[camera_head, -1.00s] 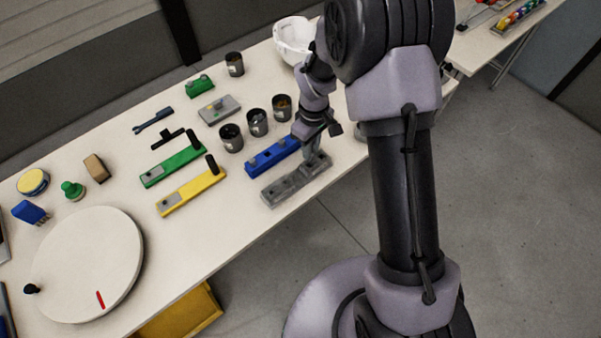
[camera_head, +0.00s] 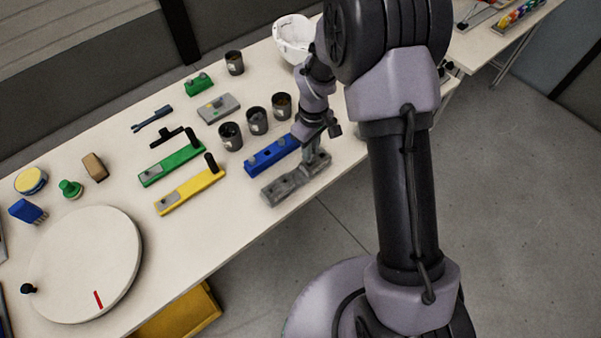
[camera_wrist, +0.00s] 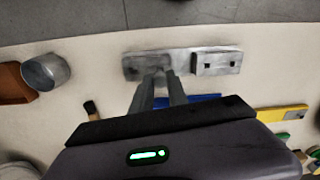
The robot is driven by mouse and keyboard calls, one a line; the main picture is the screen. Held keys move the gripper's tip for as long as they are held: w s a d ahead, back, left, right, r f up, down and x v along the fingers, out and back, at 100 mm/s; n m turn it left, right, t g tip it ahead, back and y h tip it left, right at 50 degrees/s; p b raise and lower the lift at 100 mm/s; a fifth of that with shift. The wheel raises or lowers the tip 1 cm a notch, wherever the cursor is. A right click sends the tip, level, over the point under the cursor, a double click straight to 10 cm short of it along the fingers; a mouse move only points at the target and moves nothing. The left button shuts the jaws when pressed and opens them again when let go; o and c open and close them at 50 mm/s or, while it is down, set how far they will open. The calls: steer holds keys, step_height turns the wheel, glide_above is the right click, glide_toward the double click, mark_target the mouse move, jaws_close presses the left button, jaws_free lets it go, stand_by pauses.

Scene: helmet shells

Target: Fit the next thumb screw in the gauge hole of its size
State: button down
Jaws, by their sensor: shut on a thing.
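My gripper (camera_head: 314,155) is over the right part of a grey metal gauge bar (camera_head: 280,188) in the head view. In the wrist view my gripper's fingers (camera_wrist: 160,82) reach to the left part of this bar (camera_wrist: 184,57). A raised block with a dark square hole (camera_wrist: 208,65) stands on the bar's other part. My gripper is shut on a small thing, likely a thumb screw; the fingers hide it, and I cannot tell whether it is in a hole.
A blue bar (camera_head: 268,156) lies just behind the grey one, with yellow (camera_head: 186,194) and green (camera_head: 165,169) bars to the left. Dark cups (camera_head: 257,122) and a white helmet shell (camera_head: 291,42) stand farther back. The table's front edge is close to the grey bar.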

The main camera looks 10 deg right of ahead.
steer(key=shift+f+b, duration=1.5)
steer(key=shift+f, duration=0.55)
stand_by(1.4)
steer(key=c, duration=1.2)
jaws_free()
step_height(320, 180, up, 18)
steer(key=p, duration=0.5)
steer(key=shift+d+f+p, duration=0.15)
steer(key=shift+f+p, duration=0.1)
steer(key=shift+p, duration=0.1)
steer(key=shift+w, duration=0.1)
